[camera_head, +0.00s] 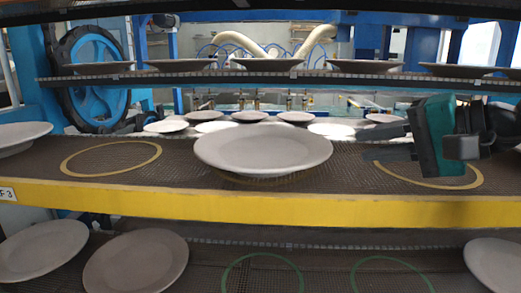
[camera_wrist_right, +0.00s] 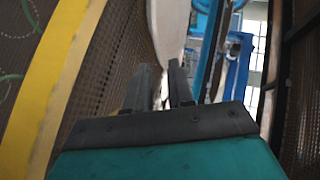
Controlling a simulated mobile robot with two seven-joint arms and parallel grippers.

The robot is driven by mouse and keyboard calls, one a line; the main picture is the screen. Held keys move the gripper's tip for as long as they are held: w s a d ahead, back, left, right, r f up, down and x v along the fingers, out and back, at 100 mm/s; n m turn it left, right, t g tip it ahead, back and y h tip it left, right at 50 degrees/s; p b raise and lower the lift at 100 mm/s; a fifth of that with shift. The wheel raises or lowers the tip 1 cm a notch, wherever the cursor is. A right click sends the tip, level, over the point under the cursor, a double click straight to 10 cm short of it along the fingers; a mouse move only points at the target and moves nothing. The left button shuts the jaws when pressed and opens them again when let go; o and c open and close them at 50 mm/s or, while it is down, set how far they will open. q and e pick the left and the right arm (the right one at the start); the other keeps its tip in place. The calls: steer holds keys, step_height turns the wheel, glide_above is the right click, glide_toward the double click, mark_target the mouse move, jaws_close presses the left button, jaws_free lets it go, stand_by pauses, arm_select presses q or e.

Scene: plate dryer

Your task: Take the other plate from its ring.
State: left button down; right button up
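A pale round plate (camera_head: 262,148) sits at the middle of the yellow-edged shelf, over a yellow ring (camera_head: 262,179) that is mostly hidden beneath it. Its pale rim (camera_wrist_right: 169,28) shows edge-on in the right wrist view, beyond the fingertips. My right gripper (camera_head: 378,154) is to the right of this plate, low above the right yellow ring (camera_head: 440,184), fingers pointing left towards the plate. In the right wrist view the fingers (camera_wrist_right: 163,85) are apart with nothing held between them. The left gripper is not in view.
The left yellow ring (camera_head: 111,159) is empty, with another plate (camera_head: 20,137) at the far left. An upper shelf (camera_head: 290,79) with several plates runs above; a lower shelf (camera_head: 330,268) holds more. Several plates stand behind.

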mark_target(330, 149)
steer(key=x, duration=0.9)
steer(key=shift+w+d+f+p, duration=0.15)
steer(key=shift+w+d+p, duration=0.05)
steer(key=shift+d+p, duration=0.1)
steer(key=shift+c, duration=0.2)
jaws_close()
stand_by(0.8)
steer(key=shift+r, duration=0.25)
